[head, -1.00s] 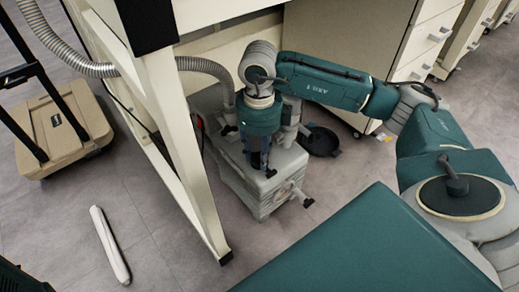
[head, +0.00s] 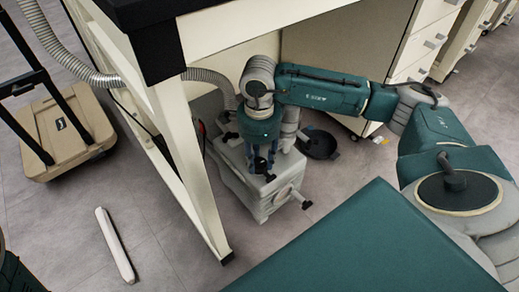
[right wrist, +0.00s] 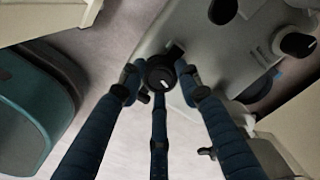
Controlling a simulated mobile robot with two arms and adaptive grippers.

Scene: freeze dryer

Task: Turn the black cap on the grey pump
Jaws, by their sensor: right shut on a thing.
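The grey pump (head: 252,197) stands on the floor under the cream frame. My right gripper (head: 262,168) points down at its top, with the arm reaching in from the right. In the right wrist view, a round black cap (right wrist: 160,73) with a white mark sits between the fingertips of my right gripper (right wrist: 160,80). The gripper is shut on this cap, with a finger on either side and a third below it in the picture. The gripper hides part of the pump in the head view. My left gripper is not in view.
Another black knob (right wrist: 296,43) is on the pump at right in the wrist view. A cream frame leg (head: 190,150) stands left of the pump. A corrugated hose (head: 212,77) runs behind it. A black round pan (head: 318,143) and a white bar (head: 115,245) lie on the floor.

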